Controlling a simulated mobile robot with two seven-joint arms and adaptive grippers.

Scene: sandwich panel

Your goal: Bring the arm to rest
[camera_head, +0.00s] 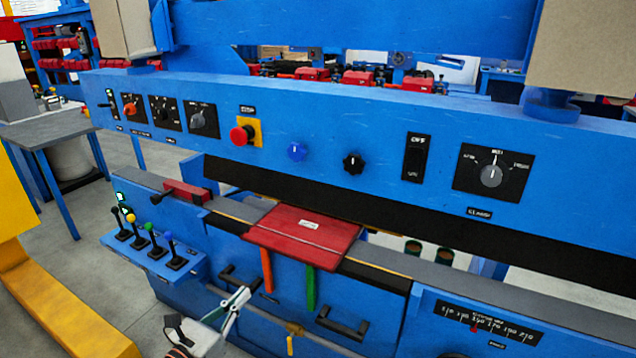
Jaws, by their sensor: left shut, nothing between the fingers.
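My left gripper (240,294) is low in the head view, left of centre, in front of the blue front of the machine. Its fingers are together and hold nothing. It is below the red plate (303,234) and beside a dark handle (240,279) on the blue front. I cannot tell whether it touches the machine. The left arm comes in from the bottom edge, and most of it is outside the picture. My right gripper does not show.
The blue panel carries a red stop button (241,135) and several knobs and switches. Levers with coloured knobs stand on a blue shelf (154,255) at left. A yellow beam (60,315) lies at lower left. A grey table (48,127) stands behind; some floor is clear.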

